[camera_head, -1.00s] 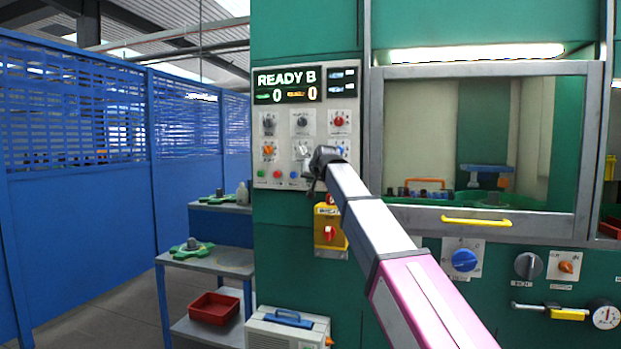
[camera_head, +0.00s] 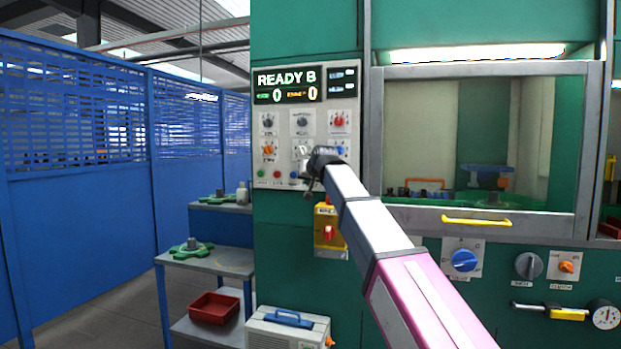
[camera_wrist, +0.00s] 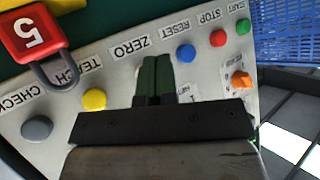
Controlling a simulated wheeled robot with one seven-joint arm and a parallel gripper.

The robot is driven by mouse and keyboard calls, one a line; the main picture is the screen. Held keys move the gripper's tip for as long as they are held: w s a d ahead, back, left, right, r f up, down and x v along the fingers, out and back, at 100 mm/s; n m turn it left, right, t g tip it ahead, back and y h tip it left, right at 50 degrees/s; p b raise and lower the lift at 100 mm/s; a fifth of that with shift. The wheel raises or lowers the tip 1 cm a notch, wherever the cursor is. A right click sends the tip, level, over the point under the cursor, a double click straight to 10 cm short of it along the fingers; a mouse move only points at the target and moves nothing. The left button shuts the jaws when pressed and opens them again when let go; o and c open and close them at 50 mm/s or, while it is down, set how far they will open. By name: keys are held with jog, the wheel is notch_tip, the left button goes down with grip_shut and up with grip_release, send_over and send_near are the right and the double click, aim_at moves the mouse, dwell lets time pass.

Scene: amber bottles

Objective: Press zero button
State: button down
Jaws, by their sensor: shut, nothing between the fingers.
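The control panel (camera_head: 284,128) is on the green machine, and its face also fills the wrist view (camera_wrist: 110,75). In the wrist view the labels are upside down. The ZERO label (camera_wrist: 130,48) shows just beside my fingertips. My gripper (camera_wrist: 155,62) is shut and empty, its green fingers pointing at the panel where the zero button belongs. That button is hidden behind the fingers, so I cannot tell whether they touch it. In the head view my gripper (camera_head: 308,188) is at the panel's lower row, partly hidden by my wrist.
Close by are a blue RESET button (camera_wrist: 185,53), red STOP button (camera_wrist: 217,38), green START button (camera_wrist: 242,26), yellow TEACH button (camera_wrist: 94,99) and grey CHECK button (camera_wrist: 37,128). A red padlock (camera_wrist: 33,36) marked 5 hangs near TEACH. An orange knob (camera_wrist: 241,80) protrudes nearby.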

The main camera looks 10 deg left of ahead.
jog(key=s, duration=0.4)
jog(key=shift+a, duration=0.15)
dwell(0.5)
